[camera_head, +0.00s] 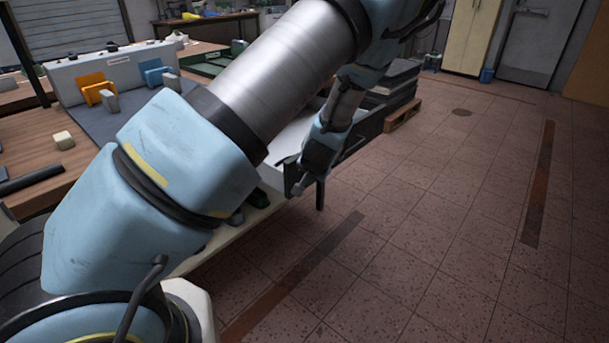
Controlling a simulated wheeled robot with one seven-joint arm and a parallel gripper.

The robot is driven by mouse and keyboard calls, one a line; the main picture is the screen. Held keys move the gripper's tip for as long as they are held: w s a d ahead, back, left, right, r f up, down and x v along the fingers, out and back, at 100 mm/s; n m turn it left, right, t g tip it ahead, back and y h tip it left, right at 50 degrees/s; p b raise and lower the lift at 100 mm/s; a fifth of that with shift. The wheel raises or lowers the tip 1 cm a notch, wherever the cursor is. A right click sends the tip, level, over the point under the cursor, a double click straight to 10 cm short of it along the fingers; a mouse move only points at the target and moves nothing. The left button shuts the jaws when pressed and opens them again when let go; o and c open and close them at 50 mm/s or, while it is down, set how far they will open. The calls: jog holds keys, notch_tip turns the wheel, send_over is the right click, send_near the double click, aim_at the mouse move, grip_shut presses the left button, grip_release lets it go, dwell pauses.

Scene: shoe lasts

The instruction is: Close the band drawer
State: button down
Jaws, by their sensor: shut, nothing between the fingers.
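A pale, light-walled drawer (274,177) shows beside the bench, partly behind my arm. It appears pulled out, but its far end and most of its inside are hidden, and I cannot read any label on it. My gripper (298,188) is shut and empty, pointing down at the drawer's right-hand outer end. Whether it touches the drawer cannot be told from this view.
A grey panel (75,76) with an orange holder (97,90) and a blue holder (152,74) stands on the wooden bench (35,197). A dark stack on a wooden pallet (402,115) stands behind my gripper. The tiled floor to the right is clear.

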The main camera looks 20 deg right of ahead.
jog(key=shift+w+a, duration=0.4)
jog(key=shift+w, duration=0.25)
jog(key=shift+w, duration=0.1)
